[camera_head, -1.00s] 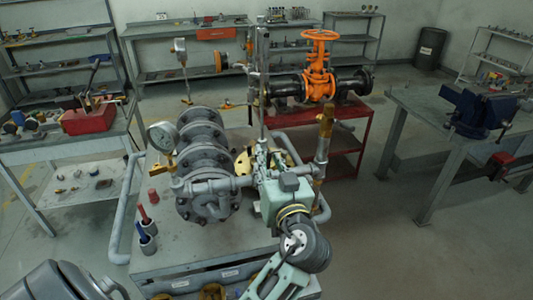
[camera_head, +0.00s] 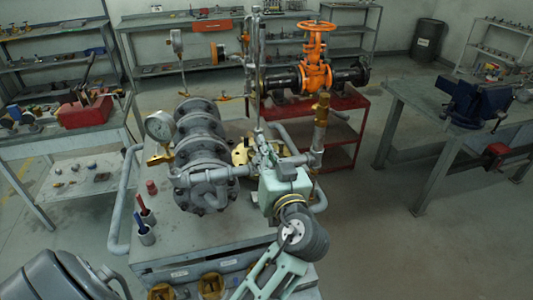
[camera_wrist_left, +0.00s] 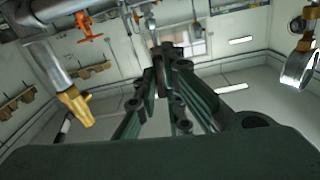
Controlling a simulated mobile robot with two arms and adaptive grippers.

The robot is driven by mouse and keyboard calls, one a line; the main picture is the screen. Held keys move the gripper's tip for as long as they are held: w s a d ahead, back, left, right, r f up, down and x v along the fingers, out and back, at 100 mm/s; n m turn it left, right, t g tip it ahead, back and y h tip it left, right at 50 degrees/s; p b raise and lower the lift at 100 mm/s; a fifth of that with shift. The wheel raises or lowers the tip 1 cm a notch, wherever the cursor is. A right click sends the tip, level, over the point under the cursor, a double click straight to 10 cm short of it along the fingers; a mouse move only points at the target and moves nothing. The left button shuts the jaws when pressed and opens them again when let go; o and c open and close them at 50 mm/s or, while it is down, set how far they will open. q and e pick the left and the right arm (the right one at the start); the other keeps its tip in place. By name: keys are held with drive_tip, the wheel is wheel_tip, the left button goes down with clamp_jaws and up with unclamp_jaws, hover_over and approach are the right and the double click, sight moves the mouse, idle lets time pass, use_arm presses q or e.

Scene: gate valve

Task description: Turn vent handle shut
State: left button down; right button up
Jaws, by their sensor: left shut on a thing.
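My left gripper (camera_head: 264,157) comes in from the bottom with its pale green body in front of the grey pipe assembly (camera_head: 225,172). Its fingers are shut on a small part at the middle of the assembly, below a thin upright pipe. The fingers largely hide this part, and I take it for the vent handle. In the left wrist view the dark green fingers (camera_wrist_left: 165,60) come together around a dark, narrow piece. A brass fitting (camera_wrist_left: 75,105) is left of the fingers there, apart from them. My right gripper is not in view.
A pressure gauge (camera_head: 160,127) stands at the left of the assembly, and a brass valve (camera_head: 321,108) stands upright at its right. An orange gate valve (camera_head: 316,72) is on a red cart behind. A workbench with a blue vise (camera_head: 475,105) is at the right. Floor between is clear.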

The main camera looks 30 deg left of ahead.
use_arm(q)
drive_tip(key=shift+m+p, duration=3.65)
drive_tip(key=shift+m, duration=4.55)
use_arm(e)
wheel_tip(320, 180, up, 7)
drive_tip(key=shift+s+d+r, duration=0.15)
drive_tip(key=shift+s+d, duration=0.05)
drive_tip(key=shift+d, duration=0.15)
use_arm(q)
drive_tip(key=c, duration=1.9)
unclamp_jaws()
drive_tip(key=shift+o, duration=0.2)
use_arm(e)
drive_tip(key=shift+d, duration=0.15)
